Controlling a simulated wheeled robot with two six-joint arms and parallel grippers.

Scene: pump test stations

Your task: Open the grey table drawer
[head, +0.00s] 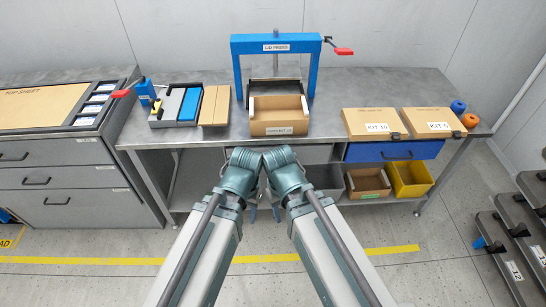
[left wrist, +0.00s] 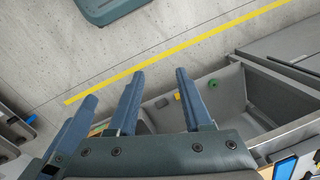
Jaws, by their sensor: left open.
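The grey table drawer (head: 312,153) shows as a pale grey front under the middle of the table edge in the head view. It looks shut there; its handle and left part are hidden behind my arms. My left gripper (head: 251,213) points down in front of the table, below the drawer's level in the picture. In the left wrist view the left gripper (left wrist: 160,74) is open and nothing sits between its fingers. My right gripper (head: 277,213) hangs close beside it; its jaws are mostly hidden.
A blue drawer (head: 390,151) is at the table's right. A grey bin (head: 328,181), brown bin (head: 368,182) and yellow bin (head: 412,178) stand underneath. A drawer cabinet (head: 55,180) adjoins the table at left. A blue press (head: 275,43) stands on the table. Floor in front is clear.

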